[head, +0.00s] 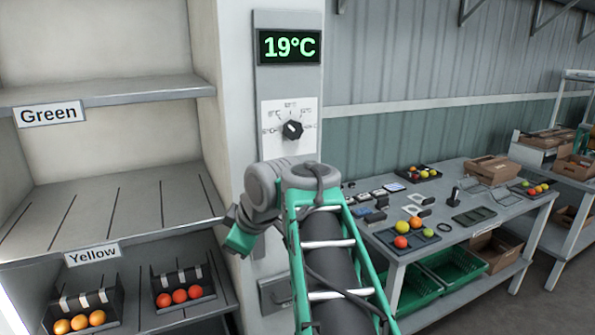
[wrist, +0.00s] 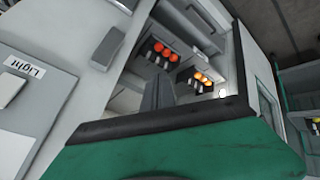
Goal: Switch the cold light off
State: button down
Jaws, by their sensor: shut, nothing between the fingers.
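A white label reading "Light" (wrist: 28,67) shows upside down on the pale panel at the left of the wrist view. A grey bar-shaped part (wrist: 108,46) is also on the panel. My gripper (head: 238,241) is shut and empty, in front of the pale column in the head view. Its green and black body fills the lower wrist view; the fingertips are not clear. My arm hides part of the column.
The column carries a 19°C display (head: 290,47) and a black dial (head: 292,129). Shelves labelled Green (head: 50,113) and Yellow (head: 92,255) stand left, with fruit in dark holders below. A grey table (head: 470,215) with trays and tools stands right.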

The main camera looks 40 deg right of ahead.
jog(key=s+d+r+n+t+h, duration=0.1)
jog(key=s+d+r+n, duration=0.2)
jog(key=d+r, duration=0.4)
jog(key=s+d+r+n+t+h, duration=0.1)
jog(key=s+d+r+n, duration=0.2)
jog(key=d+r, duration=0.4)
jog(key=d+n, duration=0.1)
jog(key=d, duration=0.3)
jog(key=shift+d+r+n+h+p, duration=0.2)
jog(key=shift+d+n+h+p, duration=0.1)
jog(key=shift+h, duration=0.1)
jog(key=shift+s, duration=0.1)
jog(key=w+r+p+x, duration=0.1)
jog(key=w+r+x, duration=0.1)
jog(key=x, duration=1)
jog(key=shift+w+d, duration=0.15)
jog(key=shift+d, duration=0.1)
